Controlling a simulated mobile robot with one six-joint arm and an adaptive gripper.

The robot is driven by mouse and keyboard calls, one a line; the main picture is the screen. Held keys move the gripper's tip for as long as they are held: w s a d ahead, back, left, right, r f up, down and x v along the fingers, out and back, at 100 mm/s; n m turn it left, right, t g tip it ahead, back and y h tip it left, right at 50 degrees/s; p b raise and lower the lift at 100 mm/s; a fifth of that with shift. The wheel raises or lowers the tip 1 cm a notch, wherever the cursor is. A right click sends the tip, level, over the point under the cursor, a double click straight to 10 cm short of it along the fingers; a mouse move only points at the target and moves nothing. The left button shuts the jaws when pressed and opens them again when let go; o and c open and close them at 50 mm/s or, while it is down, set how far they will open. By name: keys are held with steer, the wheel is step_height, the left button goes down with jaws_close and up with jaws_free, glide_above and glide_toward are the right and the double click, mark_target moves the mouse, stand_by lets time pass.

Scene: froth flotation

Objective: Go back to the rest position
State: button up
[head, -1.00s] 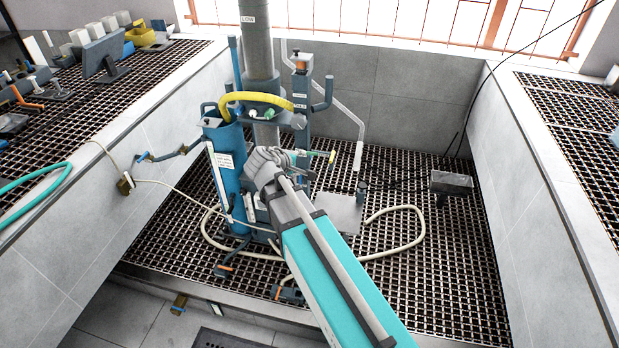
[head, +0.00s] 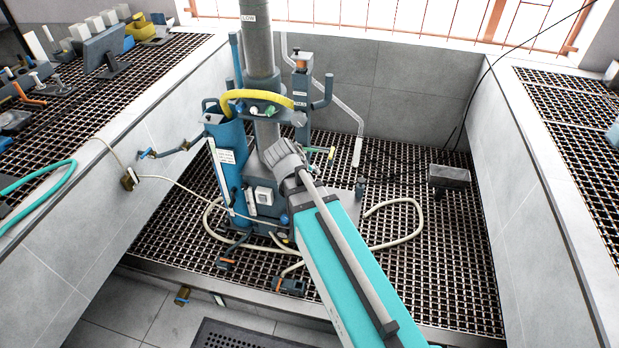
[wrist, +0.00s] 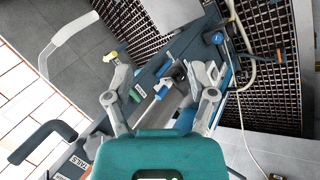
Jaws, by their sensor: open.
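My gripper (wrist: 164,88) shows in the wrist view with its two grey fingers spread apart and nothing between them. Behind the fingers is the flotation machine (wrist: 150,75), with coloured handles showing. In the head view the machine's blue tank (head: 226,165) stands upright on the grating, left of my arm, below a tall grey column (head: 258,45). My teal arm reaches up from the lower right, and its grey wrist overlaps the machine's right side. The fingers are hidden there. I cannot tell the exact gap between fingers and machine.
A yellow hose (head: 250,97) curves around the column. A cream hose (head: 408,240) loops on the grating. A grey box (head: 450,177) stands at right. Raised side benches (head: 150,85) with walls flank the bay. The grating right of my arm is largely clear.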

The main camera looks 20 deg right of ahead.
stand_by(0.4)
steer(key=s+a+r+m+g+y+p, duration=0.1)
steer(key=s+m+y+p, duration=0.1)
steer(key=s, duration=0.2)
steer(key=s+a+r+m+g+y+p, duration=0.1)
steer(key=s+a+m+g+y+p, duration=0.1)
steer(key=s, duration=0.3)
steer(key=shift+s+m+g+y+p, duration=0.3)
steer(key=shift+m+y+p, duration=0.2)
steer(key=shift+y, duration=0.3)
steer(key=shift+c, duration=0.2)
stand_by(1.3)
